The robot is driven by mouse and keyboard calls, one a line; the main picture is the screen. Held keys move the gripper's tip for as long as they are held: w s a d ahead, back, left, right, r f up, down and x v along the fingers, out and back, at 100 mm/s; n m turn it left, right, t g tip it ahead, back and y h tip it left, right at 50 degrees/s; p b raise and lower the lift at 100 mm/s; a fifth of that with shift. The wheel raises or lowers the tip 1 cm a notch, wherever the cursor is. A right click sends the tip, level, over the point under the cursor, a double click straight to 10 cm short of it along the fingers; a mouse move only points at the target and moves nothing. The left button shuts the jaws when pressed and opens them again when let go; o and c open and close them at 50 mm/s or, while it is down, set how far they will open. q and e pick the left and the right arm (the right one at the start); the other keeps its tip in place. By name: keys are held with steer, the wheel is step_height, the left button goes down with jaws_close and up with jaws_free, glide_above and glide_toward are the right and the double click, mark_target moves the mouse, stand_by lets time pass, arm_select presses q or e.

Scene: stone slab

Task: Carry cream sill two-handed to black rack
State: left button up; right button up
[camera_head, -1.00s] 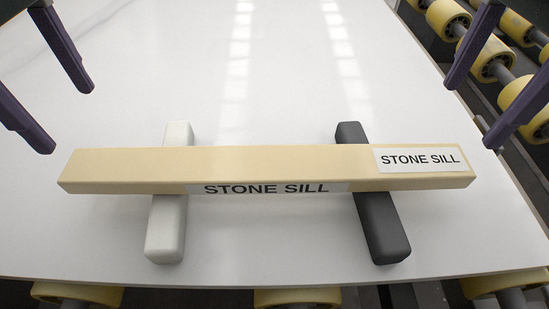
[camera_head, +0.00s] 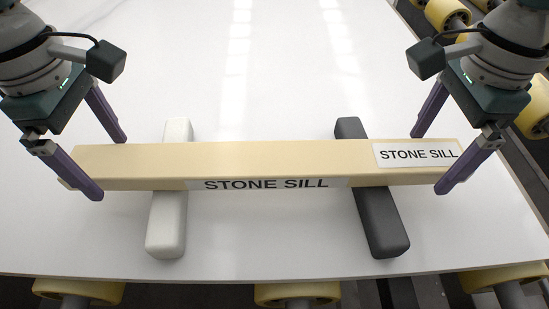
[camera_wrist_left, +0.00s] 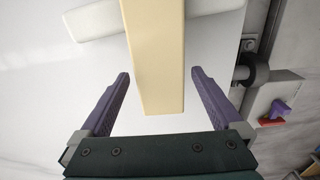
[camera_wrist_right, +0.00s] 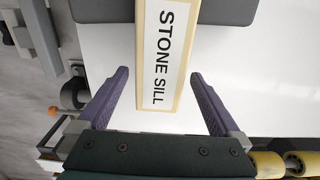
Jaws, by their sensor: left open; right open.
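The cream sill (camera_head: 260,157) is a long bar with "STONE SILL" labels on its top right end and front face. It lies across a white block (camera_head: 168,225) and a dark grey block (camera_head: 381,225). My left gripper (camera_head: 112,168) is open at the sill's left end, its fingers on either side. In the left wrist view the sill's end (camera_wrist_left: 155,75) reaches between the fingers with gaps on both sides. My right gripper (camera_head: 428,163) is open at the right end, fingers likewise astride. The right wrist view shows the labelled end (camera_wrist_right: 162,60) between them. No black rack is recognisable.
The blocks stand on a large glossy white slab (camera_head: 270,85), with clear surface behind the sill. Yellow rollers (camera_head: 297,294) run below the slab's front edge, and more rollers (camera_head: 448,14) line the right side.

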arm_select(q)
steer(key=shift+c, duration=0.4)
arm_select(e)
steer(key=shift+f, duration=0.1)
steer(key=shift+c, duration=0.4)
arm_select(q)
jaws_close()
arm_select(e)
jaws_close()
arm_select(q)
steer(key=shift+r, duration=0.15)
arm_select(e)
steer(key=shift+r, duration=0.2)
